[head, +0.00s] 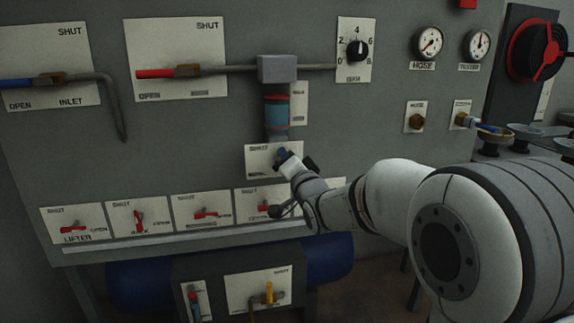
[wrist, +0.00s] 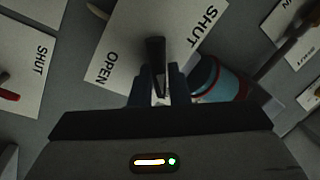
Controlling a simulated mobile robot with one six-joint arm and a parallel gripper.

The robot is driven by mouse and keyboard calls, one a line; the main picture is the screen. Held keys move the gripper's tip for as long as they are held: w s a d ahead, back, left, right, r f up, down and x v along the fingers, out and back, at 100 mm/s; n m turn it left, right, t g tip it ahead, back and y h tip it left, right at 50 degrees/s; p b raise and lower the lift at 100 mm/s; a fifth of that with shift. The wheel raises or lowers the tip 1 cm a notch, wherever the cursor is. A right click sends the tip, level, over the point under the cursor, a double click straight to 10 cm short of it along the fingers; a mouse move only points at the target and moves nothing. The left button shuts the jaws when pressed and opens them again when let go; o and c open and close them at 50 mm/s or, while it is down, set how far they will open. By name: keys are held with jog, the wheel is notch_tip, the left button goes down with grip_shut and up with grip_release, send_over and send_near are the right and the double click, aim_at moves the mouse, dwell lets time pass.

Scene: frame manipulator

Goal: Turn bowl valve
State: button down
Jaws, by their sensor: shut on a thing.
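The bowl valve sits on a white plate (head: 258,158) below a blue bowl with red bands (head: 276,112) on the grey panel. In the wrist view its plate (wrist: 125,45) reads OPEN at the lower left and SHUT at the upper right. A dark valve handle (wrist: 155,52) stands between my fingers. My gripper (head: 283,155) is at this plate in the head view and covers much of it. In the wrist view my gripper (wrist: 161,82) is shut on the handle. The blue bowl (wrist: 212,78) shows just right of the fingers. The handle's exact angle is hard to tell.
A row of red-handled valves (head: 205,214) lies below, close to my wrist. A grey block with a pipe (head: 277,68) is above the bowl. A dial (head: 357,50), gauges (head: 429,40) and a red wheel (head: 540,50) are at the right.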

jog(key=m+b, duration=0.2)
jog(key=m, duration=0.1)
jog(key=f+m+t+h+b, duration=0.1)
jog(key=m, duration=0.2)
jog(key=shift+d+f+h+b, duration=0.1)
jog(key=shift+d+h+b, duration=0.1)
jog(key=shift+h+b, duration=0.15)
jog(key=shift+w+m+h+b, duration=0.1)
jog(key=shift+m+h+b, duration=0.15)
jog(key=shift+m+b, duration=0.95)
jog(key=shift+m, duration=0.5)
jog(key=shift+p, duration=0.3)
jog(key=c, duration=1.8)
grip_release()
jog(key=shift+o, duration=0.2)
jog(key=p+v, duration=0.1)
jog(key=v, duration=0.7)
jog(key=shift+w, duration=0.1)
